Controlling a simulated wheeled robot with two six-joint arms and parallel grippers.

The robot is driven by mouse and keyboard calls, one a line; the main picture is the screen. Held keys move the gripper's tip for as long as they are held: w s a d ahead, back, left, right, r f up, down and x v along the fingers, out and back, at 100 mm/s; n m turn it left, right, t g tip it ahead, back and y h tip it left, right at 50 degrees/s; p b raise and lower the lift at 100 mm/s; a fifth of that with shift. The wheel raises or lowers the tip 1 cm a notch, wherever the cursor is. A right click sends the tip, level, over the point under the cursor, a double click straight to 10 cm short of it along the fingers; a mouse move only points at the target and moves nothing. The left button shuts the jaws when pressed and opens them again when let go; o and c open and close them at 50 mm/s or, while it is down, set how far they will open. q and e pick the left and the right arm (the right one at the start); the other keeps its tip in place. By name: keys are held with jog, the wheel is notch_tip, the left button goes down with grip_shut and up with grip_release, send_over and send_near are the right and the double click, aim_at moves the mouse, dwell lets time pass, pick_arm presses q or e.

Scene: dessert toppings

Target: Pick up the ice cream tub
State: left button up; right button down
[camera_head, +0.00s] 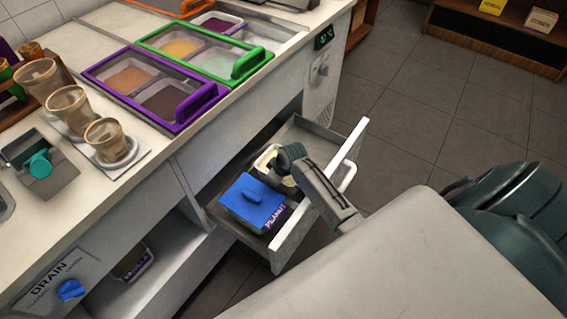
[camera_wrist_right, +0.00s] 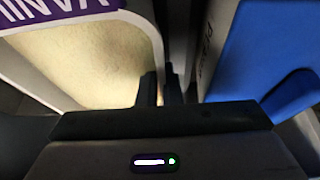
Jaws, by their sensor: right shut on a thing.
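An open white ice cream tub (camera_head: 265,158) with a pale cream filling sits in the pulled-out drawer, partly hidden behind my right gripper. In the right wrist view the same tub (camera_wrist_right: 95,60) fills the left side, with a purple label showing part of a word like "VANI". My right gripper (camera_head: 288,160) reaches down into the drawer. In the right wrist view its dark fingers (camera_wrist_right: 160,88) are shut on the tub's side wall, one finger inside and one outside. My left gripper is not in view.
A blue-lidded tub (camera_head: 252,200) stands close beside the held tub, and shows at the right of the wrist view (camera_wrist_right: 255,55). The drawer's front panel (camera_head: 320,195) with its handle borders the space. Purple (camera_head: 155,85) and green-framed topping bins and cups (camera_head: 108,140) stand on the counter above.

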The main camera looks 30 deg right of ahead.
jog(key=shift+s+a+f, duration=0.2)
jog(key=shift+s+f, duration=0.05)
dwell(0.5)
